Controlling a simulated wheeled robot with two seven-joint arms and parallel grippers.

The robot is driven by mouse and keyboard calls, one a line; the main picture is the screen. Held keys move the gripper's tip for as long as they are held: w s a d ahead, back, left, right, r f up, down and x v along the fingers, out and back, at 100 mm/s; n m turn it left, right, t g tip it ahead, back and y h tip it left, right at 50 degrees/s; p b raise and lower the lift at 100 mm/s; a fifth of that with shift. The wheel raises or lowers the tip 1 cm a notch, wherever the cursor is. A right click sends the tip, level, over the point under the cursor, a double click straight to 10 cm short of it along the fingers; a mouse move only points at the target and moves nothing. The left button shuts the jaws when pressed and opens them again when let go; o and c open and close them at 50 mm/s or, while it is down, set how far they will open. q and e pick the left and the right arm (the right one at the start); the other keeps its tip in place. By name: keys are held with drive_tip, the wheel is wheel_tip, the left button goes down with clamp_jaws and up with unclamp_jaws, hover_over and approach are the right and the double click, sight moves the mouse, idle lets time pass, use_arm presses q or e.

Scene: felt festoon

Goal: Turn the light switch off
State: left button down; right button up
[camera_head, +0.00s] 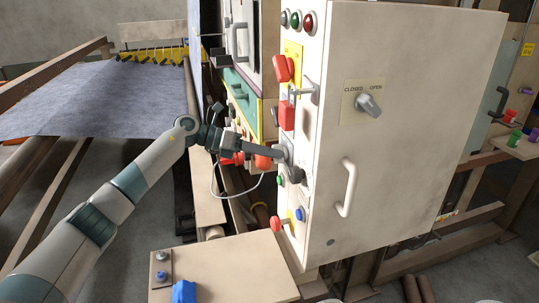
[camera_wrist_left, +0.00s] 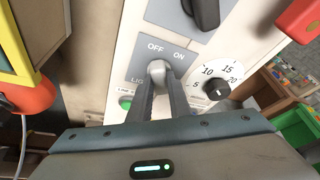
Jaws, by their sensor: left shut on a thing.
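The light switch (camera_wrist_left: 158,70) is a small grey lever on a grey plate (camera_wrist_left: 181,36) lettered OFF on the left and ON on the right. In the left wrist view its rounded tip shows below the OFF lettering. My left gripper (camera_wrist_left: 163,82) has its two dark fingers closed on either side of the lever. The fingers hide the lever's lower part, so I cannot tell for sure which way it is set. In the head view my left gripper (camera_head: 281,155) reaches the narrow front of the white cabinet (camera_head: 425,150). My right gripper is not in view.
A numbered dial (camera_wrist_left: 217,88) sits close right of the switch, and a black knob (camera_wrist_left: 205,12) above it. Red handles (camera_head: 284,68) stick out higher on the cabinet front. A wooden box (camera_head: 225,272) with a blue knob stands below. An orange part (camera_wrist_left: 34,96) is at left.

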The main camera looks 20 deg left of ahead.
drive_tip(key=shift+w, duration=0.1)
use_arm(q)
drive_tip(key=c, duration=1.6)
unclamp_jaws()
drive_tip(key=shift+c, duration=0.2)
drive_tip(key=shift+d, duration=0.1)
